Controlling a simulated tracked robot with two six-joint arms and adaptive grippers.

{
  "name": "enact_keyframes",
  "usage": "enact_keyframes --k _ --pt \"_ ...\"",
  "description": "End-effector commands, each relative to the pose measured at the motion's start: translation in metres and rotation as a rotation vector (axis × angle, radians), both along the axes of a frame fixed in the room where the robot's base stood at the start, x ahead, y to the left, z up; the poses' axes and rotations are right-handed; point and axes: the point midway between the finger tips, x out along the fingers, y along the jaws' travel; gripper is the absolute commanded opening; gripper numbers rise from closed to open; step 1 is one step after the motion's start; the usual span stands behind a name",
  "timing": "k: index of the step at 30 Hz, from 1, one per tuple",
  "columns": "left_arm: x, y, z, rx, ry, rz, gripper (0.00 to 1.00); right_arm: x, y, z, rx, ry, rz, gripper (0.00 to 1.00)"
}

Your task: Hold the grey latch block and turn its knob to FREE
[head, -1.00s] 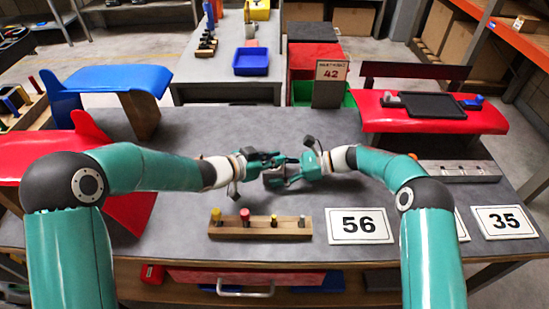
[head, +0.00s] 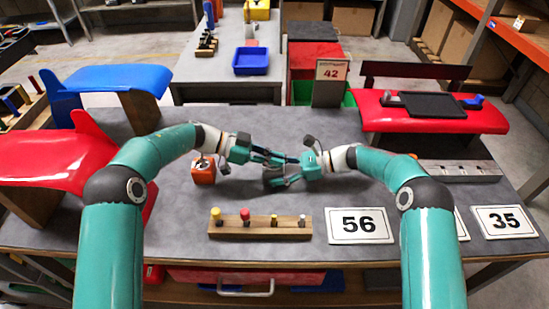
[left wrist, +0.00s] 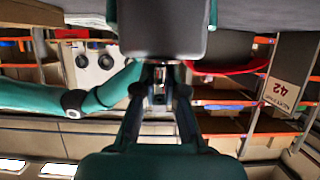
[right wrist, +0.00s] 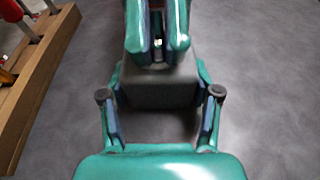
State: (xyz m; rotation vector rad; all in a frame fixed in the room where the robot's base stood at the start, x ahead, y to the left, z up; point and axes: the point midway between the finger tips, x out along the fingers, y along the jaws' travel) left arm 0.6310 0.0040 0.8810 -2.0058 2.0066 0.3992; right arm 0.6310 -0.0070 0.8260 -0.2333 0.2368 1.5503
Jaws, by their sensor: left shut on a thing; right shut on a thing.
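The grey latch block (head: 273,179) is near the middle of the table in the head view, partly covered by my grippers. My right gripper (head: 277,173) is shut on it from the right; in the right wrist view the fingers stand on both sides of the dark grey block (right wrist: 160,92). My left gripper (head: 284,158) comes from the left and is shut on the knob at the block's far side. In the left wrist view its fingers (left wrist: 160,80) meet at a small metallic part against the block (left wrist: 163,30). The knob is mostly hidden, and no FREE mark is readable.
A wooden rack (head: 260,228) with several coloured pegs lies at the front, beside the card 56 (head: 360,225). Red panels stand left (head: 55,157) and right (head: 430,118). Bare table lies behind the grippers.

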Motion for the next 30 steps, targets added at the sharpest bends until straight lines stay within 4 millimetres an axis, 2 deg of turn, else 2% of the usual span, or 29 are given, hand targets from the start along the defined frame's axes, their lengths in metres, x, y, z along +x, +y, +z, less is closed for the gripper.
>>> enact_keyframes --k 17,18,22,23,30 --pt "-0.0001 -0.0007 0.0027 -0.002 -0.004 -0.044 0.0 -0.0013 0.0009 -0.0021 -0.003 0.003 0.003 0.43" --pt "-0.0001 -0.0007 0.0027 -0.002 -0.004 -0.044 0.11 -0.0012 0.0009 -0.0021 -0.003 0.003 0.003 0.43" --pt "-0.0002 -0.0005 0.0022 -0.001 -0.003 -0.043 0.33 -0.0011 0.0007 -0.002 -0.002 0.003 0.002 0.43" --pt "-0.0002 -0.0004 0.0019 -0.001 -0.003 -0.043 0.35 -0.0011 0.0007 -0.002 -0.002 0.003 0.002 0.43" --pt "-0.0003 -0.0001 0.0008 0.0 -0.001 -0.043 0.35 -0.0009 0.0004 -0.0017 -0.002 0.003 0.001 0.43"
